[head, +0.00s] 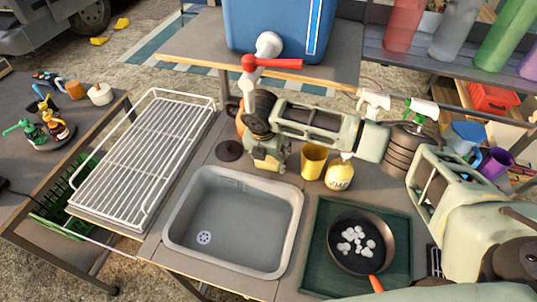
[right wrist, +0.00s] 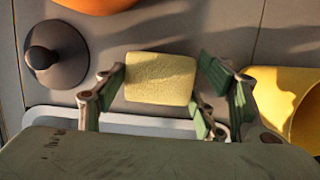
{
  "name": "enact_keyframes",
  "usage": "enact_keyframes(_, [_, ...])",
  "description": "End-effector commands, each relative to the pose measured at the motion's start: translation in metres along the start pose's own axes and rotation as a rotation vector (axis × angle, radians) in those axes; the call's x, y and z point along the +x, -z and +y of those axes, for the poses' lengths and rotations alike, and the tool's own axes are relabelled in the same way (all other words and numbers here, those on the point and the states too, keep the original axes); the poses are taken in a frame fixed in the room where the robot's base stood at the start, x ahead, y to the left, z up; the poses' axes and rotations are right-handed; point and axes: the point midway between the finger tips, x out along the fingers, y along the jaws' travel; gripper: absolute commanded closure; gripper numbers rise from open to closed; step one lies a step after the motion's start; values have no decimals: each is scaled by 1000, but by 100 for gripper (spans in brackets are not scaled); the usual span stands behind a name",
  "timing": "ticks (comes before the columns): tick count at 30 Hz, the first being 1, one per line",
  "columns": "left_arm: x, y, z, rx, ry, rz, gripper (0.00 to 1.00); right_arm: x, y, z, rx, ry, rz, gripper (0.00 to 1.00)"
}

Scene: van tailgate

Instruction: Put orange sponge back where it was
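A pale yellow, block-shaped sponge (right wrist: 160,79) lies on the grey counter in the right wrist view. No clearly orange sponge shows. My right gripper (right wrist: 162,92) is open, its green-padded fingers on either side of the sponge with gaps visible. An orange object (head: 240,122) is partly hidden behind this gripper; an orange rounded edge (right wrist: 95,4) also shows at the top of the right wrist view. My left gripper is not in view.
A black knobbed disc (right wrist: 56,55) is left of the sponge, a yellow cup (right wrist: 285,105) right. A pan (head: 341,259) on a green tray (head: 318,235) is right of the sink; a wire rack (head: 150,150) is left.

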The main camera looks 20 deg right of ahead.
Motion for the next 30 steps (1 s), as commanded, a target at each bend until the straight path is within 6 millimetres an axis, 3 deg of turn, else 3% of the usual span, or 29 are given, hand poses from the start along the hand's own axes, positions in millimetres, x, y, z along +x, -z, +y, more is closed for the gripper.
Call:
enact_keyframes(3, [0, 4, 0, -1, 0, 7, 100, 0, 0, 0, 0, 0, 0, 23])
enact_keyframes(14, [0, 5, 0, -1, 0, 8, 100, -2, -1, 0, 0, -1, -1, 23])
enact_keyframes(17, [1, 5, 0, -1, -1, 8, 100, -11, -1, 1, 1, -2, -1, 23])
enact_keyframes(21, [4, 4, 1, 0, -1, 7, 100, -36, -2, 1, -1, -4, -3, 23])
enact_keyframes(30, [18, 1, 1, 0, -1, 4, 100, -51, 72, 1, -5, -3, 1, 23])
